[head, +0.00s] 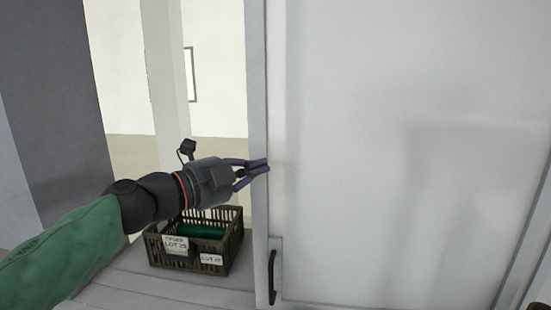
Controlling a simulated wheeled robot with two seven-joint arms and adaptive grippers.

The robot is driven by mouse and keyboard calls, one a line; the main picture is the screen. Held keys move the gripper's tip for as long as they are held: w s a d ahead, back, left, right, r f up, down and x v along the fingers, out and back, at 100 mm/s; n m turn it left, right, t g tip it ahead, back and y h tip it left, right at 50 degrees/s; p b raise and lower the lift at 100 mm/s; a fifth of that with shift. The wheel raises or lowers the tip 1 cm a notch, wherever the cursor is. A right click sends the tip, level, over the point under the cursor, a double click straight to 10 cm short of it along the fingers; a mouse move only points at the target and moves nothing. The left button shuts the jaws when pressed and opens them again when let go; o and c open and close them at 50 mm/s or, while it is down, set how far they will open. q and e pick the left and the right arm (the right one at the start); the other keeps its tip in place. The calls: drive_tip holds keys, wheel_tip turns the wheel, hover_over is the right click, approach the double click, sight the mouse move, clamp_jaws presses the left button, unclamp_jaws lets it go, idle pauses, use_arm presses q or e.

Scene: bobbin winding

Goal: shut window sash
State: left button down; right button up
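The window sash (400,130) looks like a large pale panel filling the right half of the head view. Its left edge stands upright, and a dark bar handle (271,277) is fixed on a plate low by that edge. My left gripper (266,166) reaches in from the left, its purple fingers drawn together at the tips. The tips overlap the sash's left edge well above the handle; I cannot tell whether they touch it. Nothing shows between the fingers.
A brown slatted crate (237,243) with paper labels and green contents stands on the pale slatted surface (130,290) below my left gripper. An opening left of the sash shows a white post (165,70) and a pale wall. A dark grey panel (50,100) stands at far left.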

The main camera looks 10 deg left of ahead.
sight(281, 152)
use_arm(q)
drive_tip(key=x, duration=0.8)
drive_tip(key=shift+r, duration=0.15)
drive_tip(key=shift+w+a+r, duration=0.1)
drive_tip(key=shift+w+a, duration=0.1)
drive_tip(key=shift+a, duration=0.05)
drive_tip(key=a, duration=0.3)
drive_tip(key=shift+s+a, duration=0.15)
drive_tip(key=shift+s, duration=0.25)
drive_tip(key=shift+w+a, duration=0.1)
drive_tip(key=shift+w, duration=0.05)
use_arm(e)
drive_tip(key=shift+s+a+f, duration=0.15)
drive_tip(key=shift+s+a, duration=0.05)
drive_tip(key=shift+s, duration=0.1)
use_arm(q)
drive_tip(key=shift+a, duration=0.1)
